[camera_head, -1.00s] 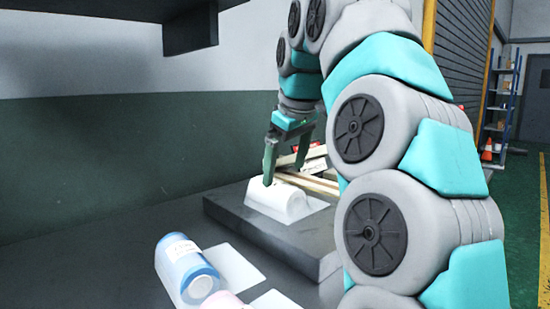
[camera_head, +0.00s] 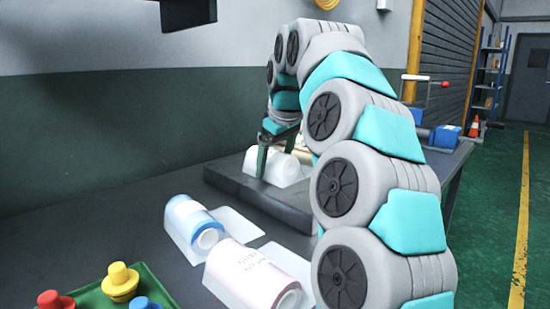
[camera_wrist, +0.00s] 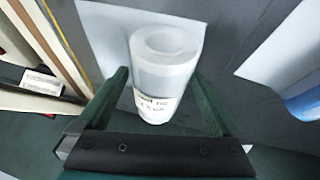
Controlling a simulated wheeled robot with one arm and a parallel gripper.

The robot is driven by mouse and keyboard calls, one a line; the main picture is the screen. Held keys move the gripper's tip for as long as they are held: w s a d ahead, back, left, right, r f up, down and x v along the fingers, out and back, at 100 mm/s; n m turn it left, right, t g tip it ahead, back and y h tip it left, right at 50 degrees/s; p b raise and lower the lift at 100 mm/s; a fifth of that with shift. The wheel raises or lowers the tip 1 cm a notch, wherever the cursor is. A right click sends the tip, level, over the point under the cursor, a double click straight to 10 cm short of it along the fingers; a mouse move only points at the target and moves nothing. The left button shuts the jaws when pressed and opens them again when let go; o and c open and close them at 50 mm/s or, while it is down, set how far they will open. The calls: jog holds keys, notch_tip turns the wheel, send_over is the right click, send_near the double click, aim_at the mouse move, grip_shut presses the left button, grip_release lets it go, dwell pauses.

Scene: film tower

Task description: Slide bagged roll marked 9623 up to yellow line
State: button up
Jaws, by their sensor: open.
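A white bagged roll (camera_head: 283,168) lies on a grey slab on the bench. In the wrist view the same roll (camera_wrist: 160,80) lies on a pale sheet, with a small printed label whose marking I cannot read. My gripper (camera_head: 275,163) is open and lowered around this roll. In the wrist view my gripper (camera_wrist: 163,82) has one green finger on each side of it, and I cannot tell whether they touch it. A blue roll (camera_head: 190,215) and a pink roll (camera_head: 250,275) with blurred writing lie nearer on the bench.
The grey slab (camera_head: 232,184) has a raised edge above the bench top (camera_head: 90,235). A green tray (camera_head: 90,298) with coloured knobs is at the lower left. Wooden strips (camera_wrist: 40,100) lie beside the roll.

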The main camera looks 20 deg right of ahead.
jog(key=c, duration=1.5)
jog(key=shift+d, duration=0.15)
